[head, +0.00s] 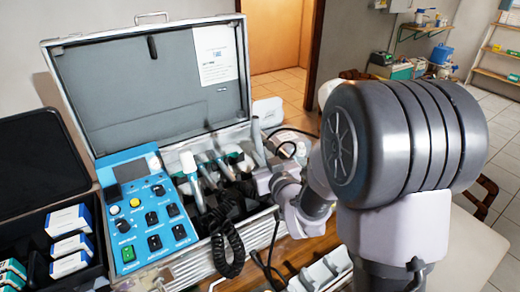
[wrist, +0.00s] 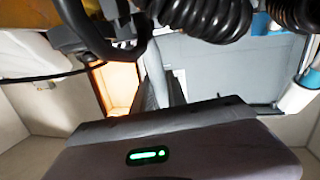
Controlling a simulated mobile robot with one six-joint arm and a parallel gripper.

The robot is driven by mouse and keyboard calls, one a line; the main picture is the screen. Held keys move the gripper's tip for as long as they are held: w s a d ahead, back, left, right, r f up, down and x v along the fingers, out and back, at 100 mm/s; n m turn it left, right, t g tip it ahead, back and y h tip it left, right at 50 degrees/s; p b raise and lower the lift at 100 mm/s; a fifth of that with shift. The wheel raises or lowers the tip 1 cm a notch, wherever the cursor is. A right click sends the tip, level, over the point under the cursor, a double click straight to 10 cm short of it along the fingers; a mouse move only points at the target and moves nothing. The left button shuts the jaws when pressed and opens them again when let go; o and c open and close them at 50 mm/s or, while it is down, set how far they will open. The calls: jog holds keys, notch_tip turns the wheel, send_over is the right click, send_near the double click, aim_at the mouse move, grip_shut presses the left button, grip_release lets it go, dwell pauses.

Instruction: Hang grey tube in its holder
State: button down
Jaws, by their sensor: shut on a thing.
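The grey tube (head: 258,140) stands nearly upright at the right end of the open metal case, held in my gripper (head: 264,180). In the wrist view the grey tube (wrist: 153,75) runs up from my gripper's dark fingers (wrist: 170,88), which are shut on it. The tube's lower end is hidden by my gripper in the head view. The holder row (head: 222,170) in the case, with several pale and grey handpieces in it, lies just left of my gripper. I cannot tell which slot is free.
A blue control panel (head: 148,215) fills the case's left part. Black coiled cords (head: 228,245) hang over the case's front and show close above my gripper in the wrist view (wrist: 195,15). The open lid (head: 150,95) stands behind. A black box with cartons (head: 70,240) is at left.

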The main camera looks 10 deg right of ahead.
jog(key=shift+s+f, duration=0.1)
jog(key=shift+f, duration=0.15)
jog(key=shift+s+d+f, duration=0.1)
jog(key=shift+s+f, duration=0.15)
jog(key=shift+f, duration=0.45)
jog(key=shift+s+d+f, duration=0.1)
jog(key=shift+s+f, duration=0.1)
jog(key=shift+f, duration=0.45)
jog(key=c, duration=1.3)
grip_release()
jog(key=shift+o, duration=0.2)
